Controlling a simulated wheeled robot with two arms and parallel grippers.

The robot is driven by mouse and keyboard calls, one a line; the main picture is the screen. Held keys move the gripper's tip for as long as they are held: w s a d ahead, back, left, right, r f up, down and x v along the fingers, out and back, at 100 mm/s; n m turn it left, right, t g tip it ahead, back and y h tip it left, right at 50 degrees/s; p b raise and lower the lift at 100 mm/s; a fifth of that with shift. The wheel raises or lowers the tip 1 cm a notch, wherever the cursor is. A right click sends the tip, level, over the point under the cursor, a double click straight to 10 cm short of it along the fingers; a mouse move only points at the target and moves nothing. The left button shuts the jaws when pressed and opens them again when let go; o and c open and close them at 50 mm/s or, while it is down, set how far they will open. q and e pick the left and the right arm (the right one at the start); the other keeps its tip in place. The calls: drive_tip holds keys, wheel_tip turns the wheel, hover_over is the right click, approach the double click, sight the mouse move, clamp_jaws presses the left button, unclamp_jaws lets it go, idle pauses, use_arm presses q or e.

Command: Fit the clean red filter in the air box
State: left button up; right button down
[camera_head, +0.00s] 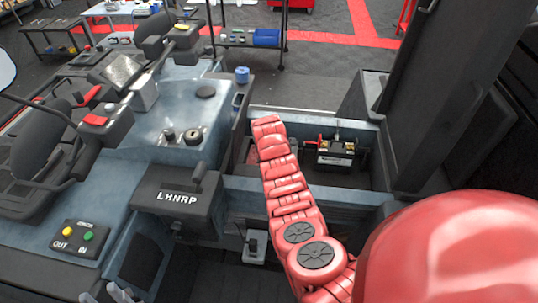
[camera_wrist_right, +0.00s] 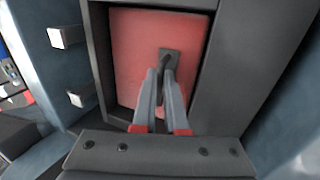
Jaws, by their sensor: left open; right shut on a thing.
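In the right wrist view, the red filter (camera_wrist_right: 132,52) is a flat red panel with a small black tab (camera_wrist_right: 170,58). The dark grey air box (camera_wrist_right: 240,50) frames it, and the filter lies within its opening; how deep it sits I cannot tell. My right gripper (camera_wrist_right: 166,80) is shut on the filter's tab. In the head view my red right arm reaches over the bay and hides that gripper. My left gripper (camera_head: 108,293) shows only its grey fingertips at the bottom left edge, open and empty.
A black battery (camera_head: 335,152) with a red terminal stands in the bay, right of my arm. A tall dark panel (camera_head: 440,80) stands at the right.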

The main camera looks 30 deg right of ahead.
drive_tip(key=shift+f, duration=0.15)
drive_tip(key=shift+f+b, duration=0.7)
drive_tip(key=shift+f, duration=0.1)
idle(0.3)
drive_tip(key=c, duration=0.9)
unclamp_jaws()
drive_tip(key=shift+r, duration=0.1)
